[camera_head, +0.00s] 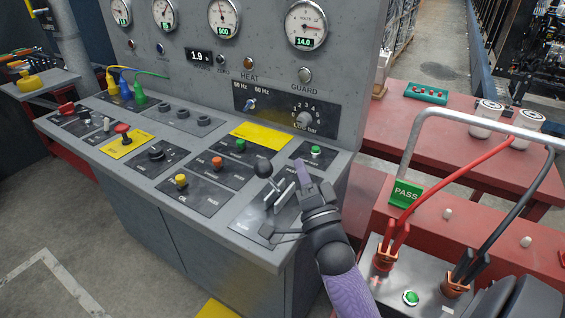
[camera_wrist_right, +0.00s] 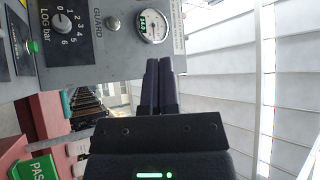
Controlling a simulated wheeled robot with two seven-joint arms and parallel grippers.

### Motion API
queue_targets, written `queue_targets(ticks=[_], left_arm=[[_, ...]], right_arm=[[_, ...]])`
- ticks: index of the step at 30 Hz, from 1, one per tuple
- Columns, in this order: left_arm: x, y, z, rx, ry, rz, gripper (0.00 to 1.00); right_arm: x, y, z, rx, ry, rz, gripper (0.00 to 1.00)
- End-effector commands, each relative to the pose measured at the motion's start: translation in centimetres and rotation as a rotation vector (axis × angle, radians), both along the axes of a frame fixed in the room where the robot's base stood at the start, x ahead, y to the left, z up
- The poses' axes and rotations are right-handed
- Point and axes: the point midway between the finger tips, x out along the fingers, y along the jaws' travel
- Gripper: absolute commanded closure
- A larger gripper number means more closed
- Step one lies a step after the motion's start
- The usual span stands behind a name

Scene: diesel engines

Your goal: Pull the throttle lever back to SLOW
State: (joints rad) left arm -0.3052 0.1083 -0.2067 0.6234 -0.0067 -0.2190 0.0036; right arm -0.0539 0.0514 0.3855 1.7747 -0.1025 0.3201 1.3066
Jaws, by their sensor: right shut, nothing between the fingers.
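The throttle lever (camera_head: 263,167) shows as a black ball knob above a pale metal shaft, at the right end of the grey console's sloping panel in the head view. Its slot and scale are partly hidden by my right gripper, and I cannot read its marking. My right gripper (camera_head: 302,174) is just to the right of the knob, shut and empty, apart from the knob in the picture. In the right wrist view its two dark fingers (camera_wrist_right: 162,80) lie together. The lever does not show in that view. My left gripper is not in view.
A green button (camera_head: 315,151) sits just behind the gripper, and a yellow knob (camera_head: 181,181) is left of the lever. The gauge panel (camera_head: 335,75) rises behind. At right, a red bench carries a battery with red and black cables (camera_head: 463,172) and a green PASS sign (camera_head: 406,193).

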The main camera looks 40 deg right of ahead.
Motion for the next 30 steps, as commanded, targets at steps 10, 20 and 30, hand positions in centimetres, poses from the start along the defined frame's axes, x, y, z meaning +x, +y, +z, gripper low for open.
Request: queue_targets(ticks=[10,20,30], left_arm=[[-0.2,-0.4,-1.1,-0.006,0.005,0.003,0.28],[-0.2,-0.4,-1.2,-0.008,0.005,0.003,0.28],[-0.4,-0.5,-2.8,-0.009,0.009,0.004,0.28]], right_arm=[[4.0,1.0,0.2,0.002,0.002,0.0,1.0],[4.1,2.3,-0.3,-0.003,0.0,0.002,1.0],[3.5,3.9,-1.7,-0.127,-0.046,0.003,1.0]])
